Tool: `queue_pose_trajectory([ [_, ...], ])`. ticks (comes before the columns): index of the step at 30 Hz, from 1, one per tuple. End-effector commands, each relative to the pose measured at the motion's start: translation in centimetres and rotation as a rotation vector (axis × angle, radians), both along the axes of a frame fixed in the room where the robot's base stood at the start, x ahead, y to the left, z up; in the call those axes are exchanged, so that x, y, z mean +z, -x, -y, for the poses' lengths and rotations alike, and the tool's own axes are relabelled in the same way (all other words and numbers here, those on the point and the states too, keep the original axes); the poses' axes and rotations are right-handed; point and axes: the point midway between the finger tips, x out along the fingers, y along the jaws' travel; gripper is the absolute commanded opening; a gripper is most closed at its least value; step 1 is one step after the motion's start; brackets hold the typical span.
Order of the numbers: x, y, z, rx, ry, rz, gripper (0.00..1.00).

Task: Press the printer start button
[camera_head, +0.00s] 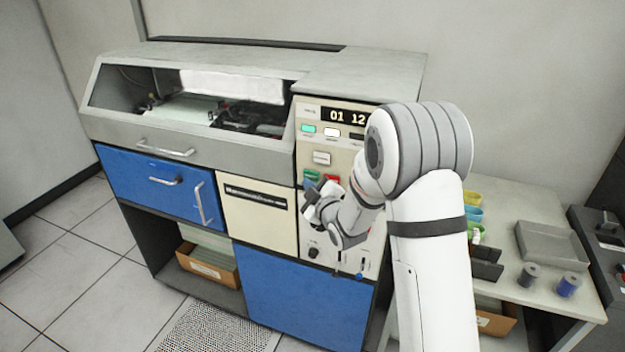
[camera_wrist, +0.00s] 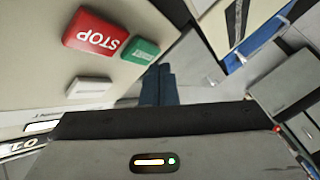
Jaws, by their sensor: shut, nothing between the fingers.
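The printer's cream control panel (camera_head: 285,215) carries a green button (camera_head: 311,175) and a red button (camera_head: 333,179) side by side. In the wrist view the panel appears upside down: the red button (camera_wrist: 95,32) reads STOP, and the smaller green button (camera_wrist: 141,51) beside it has a label too blurred to read. My gripper (camera_head: 309,203) is in front of the panel, just below the green button. Its dark fingers (camera_wrist: 158,72) are shut and empty, with the tips close to the green button's edge. I cannot tell whether they touch it. My arm hides the panel's right side.
A display reading 01 12 (camera_head: 344,117), a lit green indicator (camera_head: 308,129) and a white switch (camera_head: 321,158) sit higher on the panel. Knobs (camera_head: 314,253) are below. A side table (camera_head: 540,207) with a grey tray (camera_head: 552,244) and spools (camera_head: 568,284) stands right.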

Motion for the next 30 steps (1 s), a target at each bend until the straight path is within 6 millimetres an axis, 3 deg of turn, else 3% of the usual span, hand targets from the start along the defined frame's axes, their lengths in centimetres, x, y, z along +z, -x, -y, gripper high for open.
queue_pose_trajectory([
  [8,-0.1,0.5,-0.2,0.001,0.001,0.000,0.00],
  [21,-0.1,4.3,-1.6,0.001,-0.001,0.002,0.00],
  [30,0.1,4.7,-1.7,0.000,0.000,0.000,0.00],
])
